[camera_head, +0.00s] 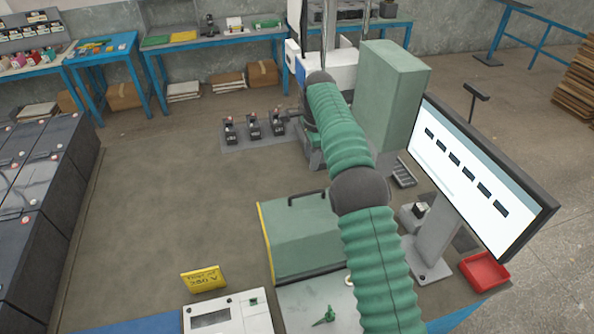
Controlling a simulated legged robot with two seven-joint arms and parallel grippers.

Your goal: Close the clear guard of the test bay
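My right arm, in a green ribbed sleeve, reaches up the picture from the bottom right. Its dark wrist is in front of the tall green and white machine (392,95). My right gripper (300,118) is small and mostly hidden by the sleeve, near the machine's lower left side. I cannot tell whether its fingers are open. A green box (300,240) with a dark handle and a yellow left edge stands nearer, partly behind my forearm. No clear guard can be made out for certain, nor its position. My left gripper is not in view.
Small dark units with red tops (254,127) stand on a grey plate left of the gripper. A monitor (470,170) and red tray (485,270) are at right. A yellow sign (203,279) stands front left. Dark batteries (40,170) line the left; the middle-left surface is clear.

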